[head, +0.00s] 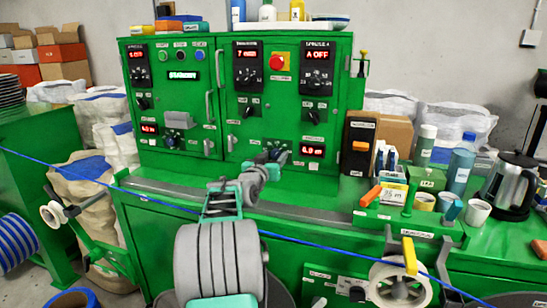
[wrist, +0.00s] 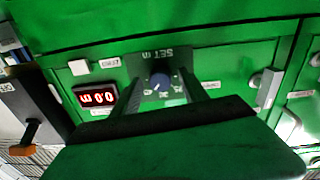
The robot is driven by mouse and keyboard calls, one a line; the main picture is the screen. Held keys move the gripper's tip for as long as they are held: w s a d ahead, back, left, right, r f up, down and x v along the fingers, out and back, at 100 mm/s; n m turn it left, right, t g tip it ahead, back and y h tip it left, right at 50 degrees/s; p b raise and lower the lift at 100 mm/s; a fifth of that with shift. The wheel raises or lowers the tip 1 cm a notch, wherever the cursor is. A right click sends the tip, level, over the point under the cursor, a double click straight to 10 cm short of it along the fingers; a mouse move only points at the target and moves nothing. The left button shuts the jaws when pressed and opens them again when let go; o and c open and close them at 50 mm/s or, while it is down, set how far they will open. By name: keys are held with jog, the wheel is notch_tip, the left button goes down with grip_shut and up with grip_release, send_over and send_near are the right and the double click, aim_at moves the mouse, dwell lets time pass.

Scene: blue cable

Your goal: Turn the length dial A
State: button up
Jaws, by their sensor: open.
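In the wrist view, which is turned upside down, a dark round knob (wrist: 160,81) with a light pointer sits on a black plate marked "SET m". A red display (wrist: 97,97) is beside it, reading about 0.0. My gripper (wrist: 162,90) is open, with one finger on either side of the knob and a visible gap to it. A similar dial (head: 174,141) sits at the lower left. I cannot read which is length dial A.
Upper panels carry other knobs, displays and a red stop button (head: 277,62). Door handles (head: 209,107) stick out. A blue cable (head: 335,249) crosses in front of the bench. A black box with an orange lever (head: 358,145), bottles and a kettle (head: 508,185) stand right.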

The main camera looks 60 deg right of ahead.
grip_shut()
dwell(0.3)
jog(key=shift+f+n, duration=0.1)
jog(key=shift+n, duration=0.3)
jog(key=shift+n+b, duration=0.65)
jog(key=shift+n, duration=0.35)
jog(key=n, duration=0.4)
jog(key=shift+n+b, duration=0.3)
jog(key=shift+b, duration=0.1)
jog(key=n, duration=0.4)
jog(key=shift+n, duration=0.3)
jog(key=shift+n+t+p, duration=0.3)
jog(key=shift+n+p, duration=0.2)
jog(key=shift+n, duration=1.6)
